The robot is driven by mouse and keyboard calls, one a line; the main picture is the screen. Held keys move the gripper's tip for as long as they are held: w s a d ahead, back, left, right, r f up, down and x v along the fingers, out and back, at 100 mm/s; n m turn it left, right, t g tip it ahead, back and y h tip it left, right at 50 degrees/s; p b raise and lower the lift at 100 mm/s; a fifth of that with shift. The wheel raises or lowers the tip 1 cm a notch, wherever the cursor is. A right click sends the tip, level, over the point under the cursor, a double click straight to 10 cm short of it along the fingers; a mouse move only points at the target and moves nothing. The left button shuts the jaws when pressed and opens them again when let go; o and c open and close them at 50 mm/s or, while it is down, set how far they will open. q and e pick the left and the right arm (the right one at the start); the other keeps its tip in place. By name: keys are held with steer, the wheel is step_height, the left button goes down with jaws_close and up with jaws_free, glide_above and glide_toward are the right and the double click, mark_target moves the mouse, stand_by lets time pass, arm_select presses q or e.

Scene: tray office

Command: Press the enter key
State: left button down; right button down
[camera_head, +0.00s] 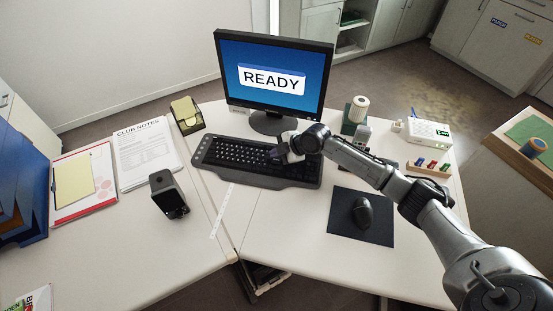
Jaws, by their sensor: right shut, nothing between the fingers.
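The black keyboard (232,153) lies on the white desk in front of the monitor, tilted a little in the picture. My right gripper (277,156) is shut and empty, its fingertips pointing down at the right part of the keyboard. The gripper and wrist cover some keys there, so I cannot pick out the enter key. I cannot tell whether the fingertips touch a key. The monitor (272,75) shows a blue screen with the word READY. My left gripper is not in view.
A mouse (363,212) on a dark mat (343,228) lies beneath my right forearm's side. A dark grey device (167,192) stands left of the keyboard, near papers (147,152) and a note holder (187,115). A white roll (359,108) and a router (427,131) stand at the right.

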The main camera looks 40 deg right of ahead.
mark_target(277, 161)
steer(key=shift+r+p, duration=1.85)
steer(key=shift+r, duration=0.55)
